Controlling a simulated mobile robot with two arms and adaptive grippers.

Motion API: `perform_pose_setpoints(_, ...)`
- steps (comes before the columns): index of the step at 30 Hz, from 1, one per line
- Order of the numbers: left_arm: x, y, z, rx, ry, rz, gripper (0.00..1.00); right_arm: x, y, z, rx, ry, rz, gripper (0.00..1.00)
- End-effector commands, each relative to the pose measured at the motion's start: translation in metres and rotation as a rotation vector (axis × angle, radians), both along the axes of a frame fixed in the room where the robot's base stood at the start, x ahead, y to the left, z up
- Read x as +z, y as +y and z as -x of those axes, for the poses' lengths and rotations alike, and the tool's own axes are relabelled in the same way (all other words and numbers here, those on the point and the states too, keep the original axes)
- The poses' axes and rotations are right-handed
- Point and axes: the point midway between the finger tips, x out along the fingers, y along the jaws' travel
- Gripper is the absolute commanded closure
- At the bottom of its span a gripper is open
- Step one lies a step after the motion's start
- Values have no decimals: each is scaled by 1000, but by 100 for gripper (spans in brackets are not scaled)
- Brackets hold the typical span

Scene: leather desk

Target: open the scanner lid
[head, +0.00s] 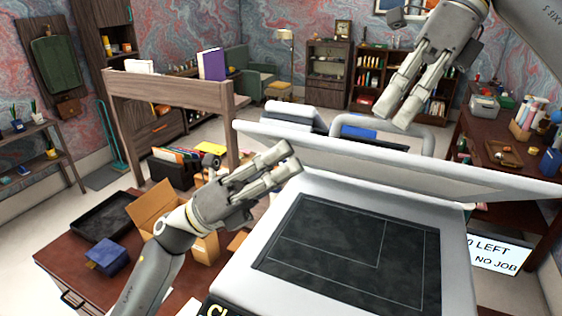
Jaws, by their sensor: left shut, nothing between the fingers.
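The scanner (255,255) stands in the lower right of the head view. Its lid (400,165) is raised and seen nearly edge-on, rising from behind the bed. The dark glass bed (345,250) with thin pale lines is uncovered. My left gripper (288,160) is shut and empty at the left side of the scanner, its fingers pointing right near the lid's left end.
A screen (498,252) stands right of the scanner. An open cardboard box (160,207), a blue box (107,258) and a black tray (102,216) sit on the desk at left. A grey looped bar (425,140) shows behind the lid. A wooden shelf (160,92) stands behind.

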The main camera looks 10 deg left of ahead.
Motion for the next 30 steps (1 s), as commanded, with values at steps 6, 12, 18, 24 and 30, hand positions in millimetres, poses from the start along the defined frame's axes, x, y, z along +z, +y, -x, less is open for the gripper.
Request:
perform_pose_setpoints(6, 0, 0, 0, -1, -1, 0, 100, 17, -10, -5, -8, -7, -1, 65)
perform_pose_setpoints(12, 0, 0, 0, -1, -1, 0, 100, 21, -11, -6, 4, 6, 5, 65)
perform_pose_setpoints(18, 0, 0, 0, -1, -1, 0, 100, 28, -15, -8, 3, 5, 5, 65)
perform_pose_setpoints(24, 0, 0, 0, -1, -1, 0, 100, 33, -19, -10, -1, 0, 2, 65)
perform_pose_setpoints(30, 0, 0, 0, -1, -1, 0, 100, 36, -10, -10, 12, 0, -50, 65)
